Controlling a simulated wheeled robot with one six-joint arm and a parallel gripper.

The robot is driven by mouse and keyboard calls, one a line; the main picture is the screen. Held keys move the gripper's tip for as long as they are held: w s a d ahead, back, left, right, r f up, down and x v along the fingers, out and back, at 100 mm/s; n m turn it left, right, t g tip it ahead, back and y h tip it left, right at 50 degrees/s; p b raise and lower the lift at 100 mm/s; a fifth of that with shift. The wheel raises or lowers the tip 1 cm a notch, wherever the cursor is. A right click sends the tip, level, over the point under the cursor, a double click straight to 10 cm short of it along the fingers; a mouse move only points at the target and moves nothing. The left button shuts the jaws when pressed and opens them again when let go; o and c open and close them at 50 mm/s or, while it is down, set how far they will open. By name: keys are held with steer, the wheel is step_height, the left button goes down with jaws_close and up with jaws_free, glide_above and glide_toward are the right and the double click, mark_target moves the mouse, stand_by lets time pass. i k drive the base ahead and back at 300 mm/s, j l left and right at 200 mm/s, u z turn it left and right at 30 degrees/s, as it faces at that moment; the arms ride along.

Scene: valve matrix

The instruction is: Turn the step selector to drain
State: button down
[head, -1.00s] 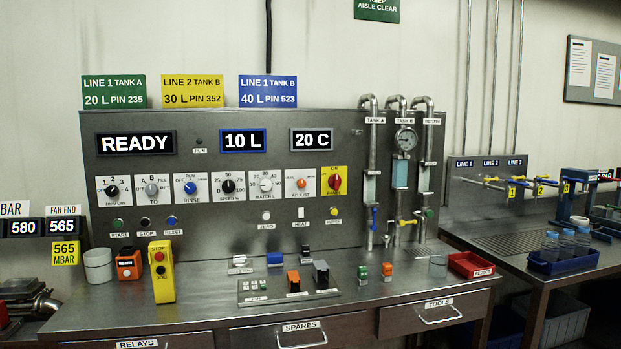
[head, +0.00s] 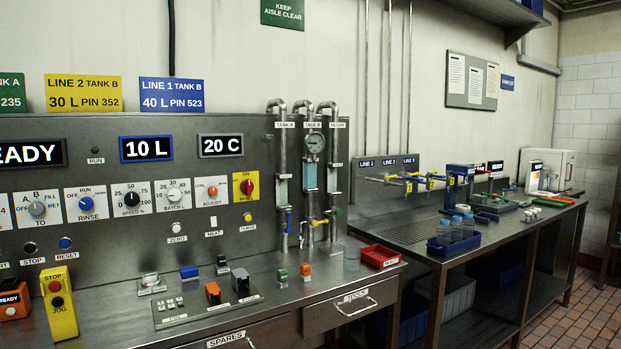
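No dial that I can read as the step selector, and no mark reading drain, is legible in the head view. A row of rotary knobs sits on the steel panel. A grey knob (head: 37,208) is marked TO, and a blue knob (head: 87,204) has RUN above and RINSE below. A black knob (head: 132,198) is marked SPEED, a pale knob (head: 173,194) BATCH, and an orange knob (head: 212,191) ADJUST. A red knob (head: 250,186) sits on a yellow plate. My gripper is not in view.
The steel bench (head: 120,290) holds a yellow STOP/JOG box (head: 59,302), small switch blocks and a red tray (head: 380,257). The right bench (head: 480,258) carries a blue bottle crate (head: 453,247), valves and a white cabinet (head: 548,170). Tiled floor (head: 590,300) shows at right.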

mark_target(87, 203)
steer(key=u, duration=1.4)
